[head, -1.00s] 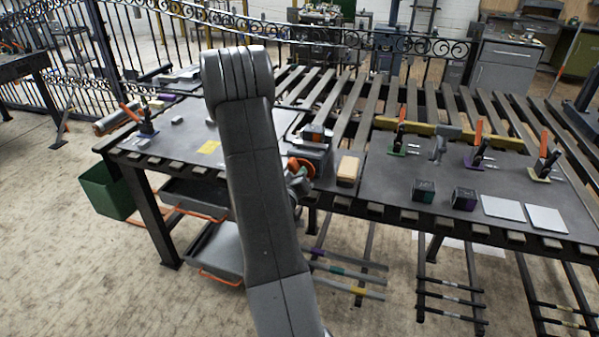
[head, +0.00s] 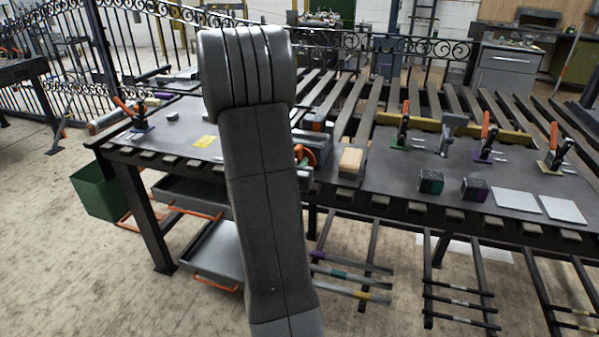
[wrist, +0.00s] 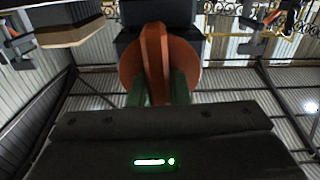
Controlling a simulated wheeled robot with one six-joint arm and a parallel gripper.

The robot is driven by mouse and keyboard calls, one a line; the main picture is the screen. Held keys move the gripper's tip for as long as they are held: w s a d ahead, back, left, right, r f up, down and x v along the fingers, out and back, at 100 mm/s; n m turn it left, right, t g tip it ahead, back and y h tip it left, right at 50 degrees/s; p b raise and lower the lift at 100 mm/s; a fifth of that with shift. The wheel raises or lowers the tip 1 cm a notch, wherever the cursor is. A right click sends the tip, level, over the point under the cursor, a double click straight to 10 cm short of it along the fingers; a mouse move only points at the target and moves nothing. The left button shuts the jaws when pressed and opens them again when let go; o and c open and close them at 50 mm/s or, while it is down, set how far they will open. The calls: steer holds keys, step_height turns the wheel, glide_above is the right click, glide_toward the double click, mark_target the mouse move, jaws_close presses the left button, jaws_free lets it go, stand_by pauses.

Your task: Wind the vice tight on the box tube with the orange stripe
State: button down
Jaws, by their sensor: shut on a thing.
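The vice (head: 317,140) stands at the front edge of the workbench, partly hidden behind my arm in the head view. Its orange handle (head: 311,155) shows just right of my arm. In the wrist view the orange handle (wrist: 153,45) fills the top middle, in front of the dark vice body (wrist: 160,12). My gripper (wrist: 158,88) has its green fingers on both sides of the handle's raised bar and is shut on it. My arm hides the gripper in the head view. I cannot make out the orange-striped box tube or the jaw gap.
A wooden block (head: 351,160) sits just right of the vice. Toggle clamps (head: 487,135), dark cubes (head: 430,182) and pale plates (head: 515,201) lie further right on the bench. A green bin (head: 100,190) hangs at the left end. Striped bars lie on low racks below.

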steer(key=shift+m+b, duration=0.85)
steer(key=shift+m, duration=0.05)
steer(key=c, duration=1.4)
jaws_free()
steer(key=shift+o, duration=0.2)
steer(key=v, duration=1.4)
steer(key=shift+b, duration=0.3)
steer(key=shift+w+r, duration=0.1)
